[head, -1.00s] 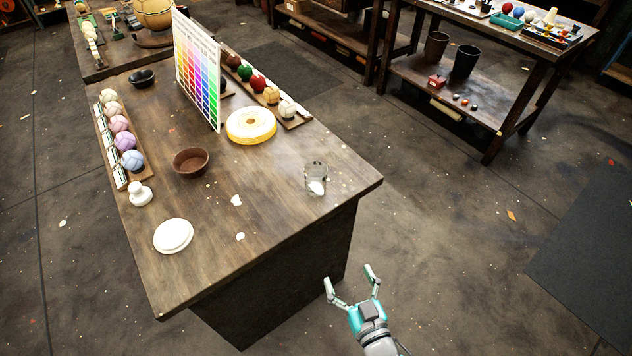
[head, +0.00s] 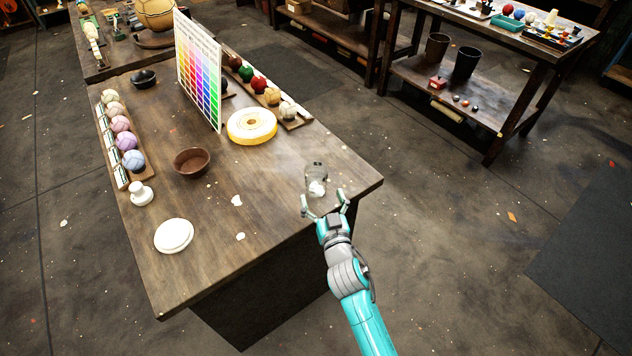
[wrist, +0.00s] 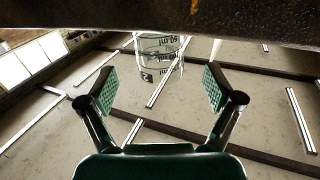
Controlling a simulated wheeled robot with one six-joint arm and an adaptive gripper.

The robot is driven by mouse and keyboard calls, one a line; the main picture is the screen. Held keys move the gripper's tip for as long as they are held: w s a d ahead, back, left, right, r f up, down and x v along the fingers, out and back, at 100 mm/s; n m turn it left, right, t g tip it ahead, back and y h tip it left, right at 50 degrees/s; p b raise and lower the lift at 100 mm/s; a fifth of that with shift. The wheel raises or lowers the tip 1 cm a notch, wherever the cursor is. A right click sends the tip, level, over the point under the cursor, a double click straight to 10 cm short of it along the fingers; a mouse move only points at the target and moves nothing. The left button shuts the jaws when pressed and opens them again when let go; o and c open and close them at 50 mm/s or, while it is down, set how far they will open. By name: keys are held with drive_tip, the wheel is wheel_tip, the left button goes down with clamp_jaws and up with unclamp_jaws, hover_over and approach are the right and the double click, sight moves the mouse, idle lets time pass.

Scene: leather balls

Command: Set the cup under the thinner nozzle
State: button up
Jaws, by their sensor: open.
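The cup (head: 316,172) is a clear glass with volume markings, standing upright near the right front edge of the brown table. A pale patch shows in or through its lower part. My gripper (head: 323,203) is open at the table edge, its fingers pointing at the cup from the near side. In the wrist view, which looks upside down, the cup (wrist: 160,58) stands beyond the fingertips and roughly between them. The open gripper (wrist: 160,90) holds nothing. I cannot make out any nozzle in these frames.
The table (head: 270,215) is bare around the cup. A brown bowl (head: 192,161), a white round lid (head: 174,235), a yellow disc (head: 252,125) and a color chart (head: 198,75) stand to the left. Rows of balls line both sides.

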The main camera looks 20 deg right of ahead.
sight(318, 186)
drive_tip(key=shift+w+d, duration=0.15)
drive_tip(key=shift+w, duration=1.4)
drive_tip(key=shift+w+d, duration=0.1)
drive_tip(key=shift+w, duration=1.45)
drive_tip(key=c, duration=1.3)
wheel_tip(318, 186, up, 10)
